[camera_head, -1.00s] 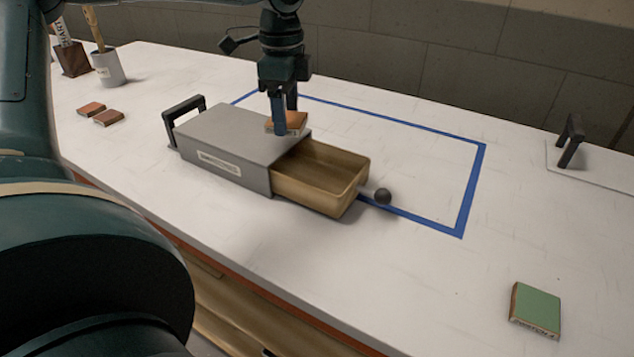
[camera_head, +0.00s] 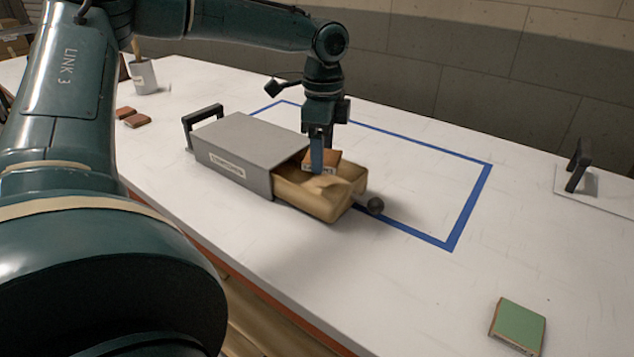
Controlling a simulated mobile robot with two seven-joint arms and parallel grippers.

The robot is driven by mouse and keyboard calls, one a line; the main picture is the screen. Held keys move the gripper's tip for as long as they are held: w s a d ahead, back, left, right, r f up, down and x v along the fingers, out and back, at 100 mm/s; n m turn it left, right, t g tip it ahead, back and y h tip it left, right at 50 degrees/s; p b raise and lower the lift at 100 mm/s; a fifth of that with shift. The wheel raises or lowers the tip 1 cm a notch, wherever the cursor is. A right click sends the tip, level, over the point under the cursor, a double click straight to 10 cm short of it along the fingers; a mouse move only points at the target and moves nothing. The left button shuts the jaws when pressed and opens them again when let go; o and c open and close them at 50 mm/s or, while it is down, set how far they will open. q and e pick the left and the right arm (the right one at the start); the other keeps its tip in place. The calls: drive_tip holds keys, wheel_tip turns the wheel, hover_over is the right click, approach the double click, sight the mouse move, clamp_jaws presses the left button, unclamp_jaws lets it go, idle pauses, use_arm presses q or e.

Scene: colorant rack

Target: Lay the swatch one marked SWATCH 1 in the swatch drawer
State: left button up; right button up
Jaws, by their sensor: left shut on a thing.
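The swatch drawer (camera_head: 314,201) is a tan tray pulled out of a grey box (camera_head: 245,147) with a round dark knob (camera_head: 375,205) at its front. My left gripper (camera_head: 318,170) points down over the open drawer. It is shut on an orange-brown swatch (camera_head: 322,158), which is held tilted at the drawer's opening. A pale label edge shows on the swatch, but its writing is too small to read. The gripper hides part of the drawer's inside, so I cannot tell whether the swatch touches it. My right gripper is out of view.
A green swatch (camera_head: 518,325) lies at the front right. A cup (camera_head: 144,76) stands at the back left. Blue tape (camera_head: 470,205) outlines a mostly clear area. A plate with a black handle (camera_head: 577,165) is at the right.

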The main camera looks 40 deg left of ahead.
sight(322, 192)
use_arm(q)
wheel_tip(322, 192, down, 3)
drive_tip(key=shift+f, duration=0.1)
wheel_tip(322, 192, down, 3)
drive_tip(key=shift+f+b, duration=0.1)
drive_tip(key=shift+b, duration=0.25)
drive_tip(key=shift+f, duration=0.2)
drive_tip(key=shift+r, duration=0.1)
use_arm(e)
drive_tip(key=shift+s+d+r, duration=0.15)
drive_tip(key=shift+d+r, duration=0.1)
use_arm(q)
drive_tip(key=shift+f, duration=0.2)
drive_tip(key=o, duration=1)
drive_tip(key=shift+r, duration=0.1)
